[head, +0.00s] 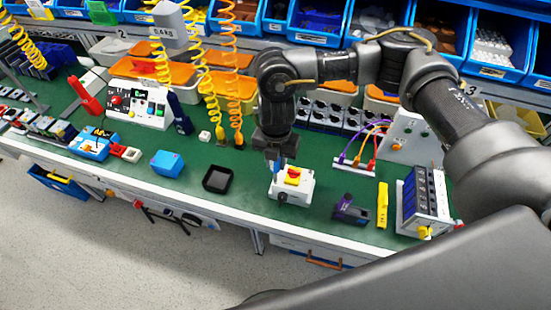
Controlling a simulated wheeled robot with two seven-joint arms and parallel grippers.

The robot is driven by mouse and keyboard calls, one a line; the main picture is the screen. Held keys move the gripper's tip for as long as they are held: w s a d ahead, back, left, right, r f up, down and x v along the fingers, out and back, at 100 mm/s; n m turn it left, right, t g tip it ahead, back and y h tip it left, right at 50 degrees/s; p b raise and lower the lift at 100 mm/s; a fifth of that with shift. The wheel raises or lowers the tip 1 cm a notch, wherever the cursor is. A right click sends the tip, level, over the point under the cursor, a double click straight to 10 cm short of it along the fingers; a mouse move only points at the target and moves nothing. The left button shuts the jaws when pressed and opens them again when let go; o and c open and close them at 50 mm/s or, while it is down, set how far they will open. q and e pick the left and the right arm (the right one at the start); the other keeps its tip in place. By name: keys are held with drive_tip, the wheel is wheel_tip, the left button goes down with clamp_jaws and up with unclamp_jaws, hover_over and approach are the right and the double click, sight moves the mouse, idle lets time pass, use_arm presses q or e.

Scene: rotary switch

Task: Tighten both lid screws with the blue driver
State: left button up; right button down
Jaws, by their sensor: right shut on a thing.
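My right gripper (276,157) comes down from above and is shut on the blue driver (277,168). Only a short blue part of the driver shows below the jaws. Its tip meets the picture at the back left part of a white switch box (304,193) with a red knob on a yellow plate (292,176). I cannot tell whether the tip touches a screw. The lid screws are too small to make out. The box sits near the front edge of the green bench. My left gripper is not in view.
A black tray (218,179) and a blue box (167,164) stand to the left. A dark purple-and-black device (350,210), a yellow bar (382,205) and a module rack (425,202) stand to the right. Coiled yellow and orange cables (236,100) hang behind.

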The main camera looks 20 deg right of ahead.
drive_tip(key=shift+r+p, duration=2.2)
drive_tip(key=shift+r, duration=0.45)
drive_tip(key=shift+d+f+m+b, duration=0.1)
drive_tip(key=shift+d+m+b, duration=0.15)
drive_tip(key=shift+m+b, duration=0.15)
drive_tip(key=s+d+m+b, duration=0.1)
drive_tip(key=d+m+b, duration=0.3)
drive_tip(key=m, duration=0.5)
drive_tip(key=s+d+r+m+b, duration=0.1)
drive_tip(key=d+m+b, duration=0.3)
drive_tip(key=m, duration=0.5)
drive_tip(key=shift+s+d, duration=0.65)
